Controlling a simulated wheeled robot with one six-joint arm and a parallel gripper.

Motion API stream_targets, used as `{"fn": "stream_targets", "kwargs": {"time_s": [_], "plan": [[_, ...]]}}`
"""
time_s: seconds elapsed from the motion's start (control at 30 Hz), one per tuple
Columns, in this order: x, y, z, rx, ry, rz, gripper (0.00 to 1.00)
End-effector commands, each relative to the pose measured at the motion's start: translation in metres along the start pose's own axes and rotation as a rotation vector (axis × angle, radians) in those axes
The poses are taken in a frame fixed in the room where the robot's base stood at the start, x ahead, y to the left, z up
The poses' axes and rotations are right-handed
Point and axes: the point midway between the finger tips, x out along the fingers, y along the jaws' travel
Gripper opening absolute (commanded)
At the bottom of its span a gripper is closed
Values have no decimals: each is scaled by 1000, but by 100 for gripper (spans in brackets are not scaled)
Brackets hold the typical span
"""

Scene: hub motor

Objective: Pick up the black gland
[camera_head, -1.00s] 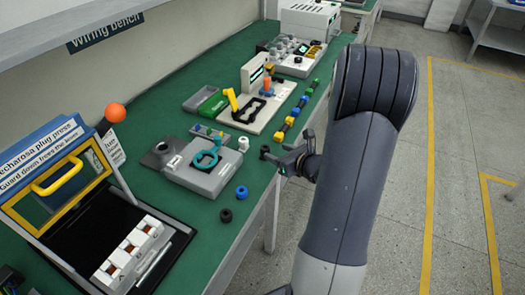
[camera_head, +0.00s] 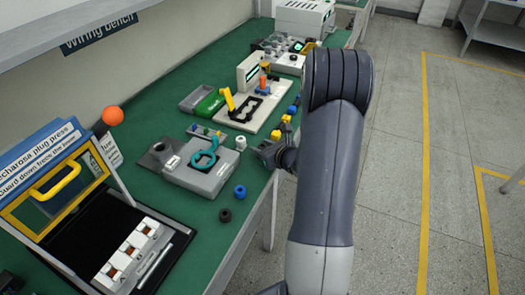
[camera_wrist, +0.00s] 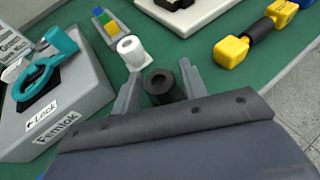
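The black gland (camera_wrist: 160,85), a short round piece with a hole in its top, stands upright on the green bench in the wrist view. My gripper (camera_wrist: 160,88) is open, with one finger on each side of it. A narrow gap seems to show beside the gland, so the fingers do not look closed on it. In the head view my gripper (camera_head: 262,152) is low over the bench's right edge and hides the gland, or makes it hard to pick out. Another dark gland (camera_head: 225,215) lies nearer on the bench.
A white gland (camera_wrist: 133,52) stands just beyond the black one. A grey fixture (camera_wrist: 62,120) with a teal clamp (camera_wrist: 45,65) is to the left. A yellow-ended connector (camera_wrist: 232,52) lies to the right. A blue gland (camera_head: 240,191) is nearer on the green bench (camera_head: 205,240).

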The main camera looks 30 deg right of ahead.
Motion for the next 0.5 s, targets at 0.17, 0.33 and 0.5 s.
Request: {"fn": "stream_targets", "kwargs": {"time_s": [0.17, 0.33, 0.5], "plan": [[0, 0, 0, 0, 0, 0, 26], [0, 0, 0, 0, 0, 0, 12], [0, 0, 0, 0, 0, 0, 6]]}}
